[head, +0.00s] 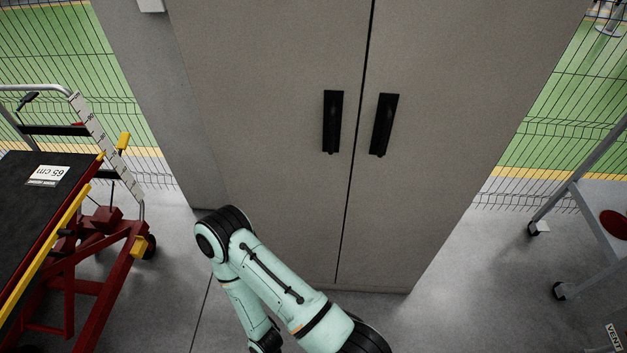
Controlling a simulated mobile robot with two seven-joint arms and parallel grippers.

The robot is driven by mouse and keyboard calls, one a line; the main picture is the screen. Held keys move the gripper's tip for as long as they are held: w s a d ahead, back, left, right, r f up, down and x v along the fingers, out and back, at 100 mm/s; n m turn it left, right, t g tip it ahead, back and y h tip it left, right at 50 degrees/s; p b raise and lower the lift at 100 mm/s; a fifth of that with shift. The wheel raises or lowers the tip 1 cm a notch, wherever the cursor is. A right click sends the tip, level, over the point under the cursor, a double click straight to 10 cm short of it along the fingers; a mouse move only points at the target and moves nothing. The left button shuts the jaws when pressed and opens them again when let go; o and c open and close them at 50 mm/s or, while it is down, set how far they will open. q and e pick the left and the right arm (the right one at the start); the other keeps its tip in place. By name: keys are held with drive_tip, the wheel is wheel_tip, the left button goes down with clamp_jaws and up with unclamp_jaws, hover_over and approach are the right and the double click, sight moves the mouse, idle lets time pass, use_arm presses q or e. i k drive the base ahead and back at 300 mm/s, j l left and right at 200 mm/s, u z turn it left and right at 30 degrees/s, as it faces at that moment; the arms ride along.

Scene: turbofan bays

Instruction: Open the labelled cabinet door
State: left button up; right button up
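A grey two-door cabinet stands straight ahead in the head view. Its left door (260,120) and right door (455,120) meet at a narrow dark seam, and both look closed. A black handle (333,121) is on the left door and another black handle (383,124) is on the right door, either side of the seam. No label shows on the visible part of the doors; their tops are cut off. One of my pale green arms is bent in front of the lower left door, below the handles. Neither gripper is in view.
A red lift cart with a black top (45,185) stands at the left. A grey wheeled frame (575,190) stands at the right. Wire fencing (55,60) runs behind. Grey floor (460,290) is clear right of the cabinet's base.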

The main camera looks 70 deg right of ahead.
sight(276, 85)
drive_tip(key=z, duration=1.75)
